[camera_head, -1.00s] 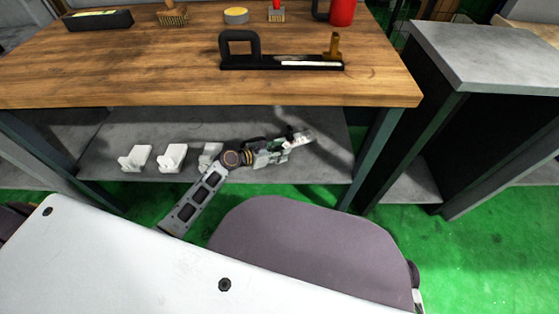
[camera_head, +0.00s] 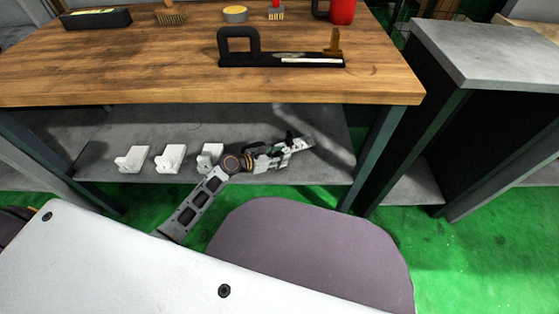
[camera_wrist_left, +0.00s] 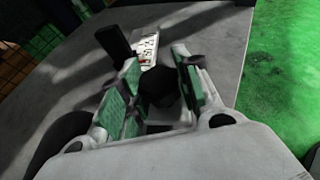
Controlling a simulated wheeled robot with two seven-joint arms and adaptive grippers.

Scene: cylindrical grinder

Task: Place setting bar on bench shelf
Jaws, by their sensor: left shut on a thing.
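My left gripper (camera_head: 281,153) reaches in under the wooden bench top, at the lower grey bench shelf (camera_head: 250,120). It is shut on the setting bar (camera_head: 302,143), a small part with a light, marked face and dark parts. In the left wrist view the setting bar (camera_wrist_left: 148,52) shows its white marked plate beyond the fingers of the left gripper (camera_wrist_left: 158,88), with a black upright piece beside it. The bar is over or on the shelf surface; I cannot tell whether it touches. The fingers hide part of it. My right gripper is not in view.
Several white blocks (camera_head: 170,158) stand on the shelf left of the gripper. The shelf behind is clear. A bench leg (camera_head: 375,150) stands to the right. A black handled tool (camera_head: 240,58) lies on the bench top (camera_head: 130,75). A grey cabinet (camera_head: 490,55) stands right.

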